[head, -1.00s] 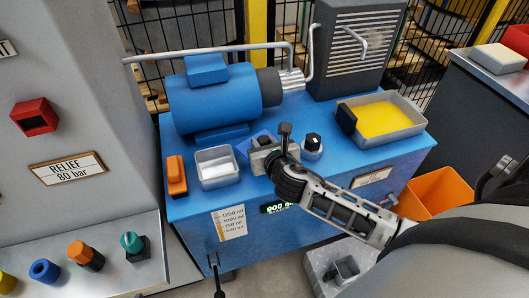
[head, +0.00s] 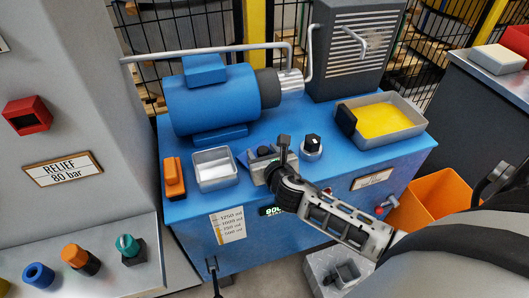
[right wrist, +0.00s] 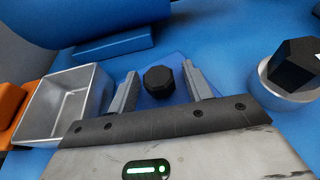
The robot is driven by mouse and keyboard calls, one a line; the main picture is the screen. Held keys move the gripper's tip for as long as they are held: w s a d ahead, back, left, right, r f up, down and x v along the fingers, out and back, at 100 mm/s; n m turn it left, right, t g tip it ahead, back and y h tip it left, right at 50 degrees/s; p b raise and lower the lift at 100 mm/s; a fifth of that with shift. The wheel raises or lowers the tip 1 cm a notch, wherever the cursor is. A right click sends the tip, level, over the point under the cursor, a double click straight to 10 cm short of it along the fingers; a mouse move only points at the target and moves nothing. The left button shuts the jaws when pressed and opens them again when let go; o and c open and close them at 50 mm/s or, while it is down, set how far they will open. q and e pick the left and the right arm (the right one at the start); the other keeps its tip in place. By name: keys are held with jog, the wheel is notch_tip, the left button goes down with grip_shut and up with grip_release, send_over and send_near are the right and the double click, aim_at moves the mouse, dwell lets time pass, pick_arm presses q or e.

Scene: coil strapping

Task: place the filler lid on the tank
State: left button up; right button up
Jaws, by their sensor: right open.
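A black octagonal knob (right wrist: 158,80) on a darker blue plate, which I take to be the filler lid, lies on the blue tank top (head: 225,188). My right gripper (head: 262,157) is low over the tank's front half. In the right wrist view its two fingers (right wrist: 160,72) are apart, one on each side of the knob, with visible gaps to it. The gripper partly hides the plate in the head view. To the right, a black hexagonal cap (head: 312,141) sits on a round silver neck; it also shows in the right wrist view (right wrist: 296,66). My left gripper is not in view.
An empty metal tray (head: 215,183) and an orange block (head: 174,178) stand left of the gripper. A blue motor (head: 212,98) is behind. A tray of yellow liquid (head: 416,131) is at the right. An orange bin (head: 432,190) stands beside the tank.

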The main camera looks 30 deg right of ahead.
jog(key=p+v, duration=0.2)
jog(key=v, duration=1)
jog(key=s+a+f+m+g+y, duration=0.1)
jog(key=a+m, duration=0.3)
jog(key=m, duration=0.6)
jog(key=s+a+f+m+g+y, duration=0.1)
jog(key=s+a+f+m+y, duration=0.1)
jog(key=m, duration=0.8)
jog(key=s+a+f+m+g+y, duration=0.1)
jog(key=s+a+m+y, duration=0.2)
jog(key=m, duration=0.8)
jog(key=s+a, duration=0.2)
jog(key=shift+s+a+f+y, duration=0.15)
jog(key=shift+a+f+y, duration=0.15)
jog(key=shift+a+f, duration=0.1)
